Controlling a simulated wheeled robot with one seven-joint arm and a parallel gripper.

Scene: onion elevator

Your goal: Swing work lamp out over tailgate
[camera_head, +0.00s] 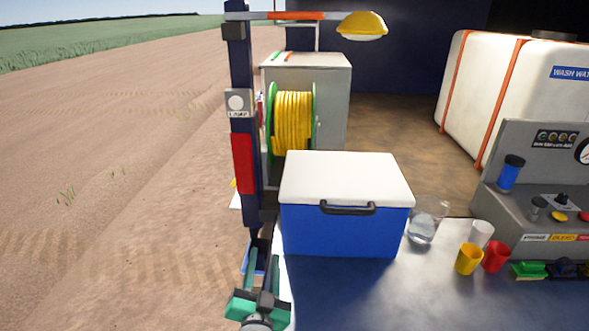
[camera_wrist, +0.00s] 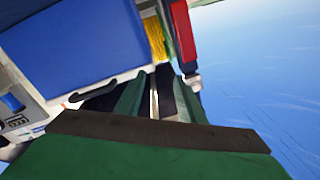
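The work lamp has a yellow head (camera_head: 362,25) on a horizontal arm with an orange sleeve (camera_head: 295,15). The arm runs right from the top of a dark upright post (camera_head: 240,65), and the head hangs above the truck bed. A box labelled LAMP (camera_head: 238,103) and a red panel (camera_head: 243,163) are on the post; the red panel also shows in the wrist view (camera_wrist: 183,35). My gripper (camera_head: 262,250) is low at the post's foot, far below the lamp arm. Its fingers look apart and empty in the wrist view (camera_wrist: 155,85). The tailgate is not clearly distinguishable.
A blue cooler with a white lid (camera_head: 345,180) stands just right of the post. A yellow hose reel (camera_head: 293,122) and grey cabinet (camera_head: 335,90) are behind it. A jug (camera_head: 424,222), cups (camera_head: 469,259) and a grey panel (camera_head: 525,185) are at right. Open field lies left.

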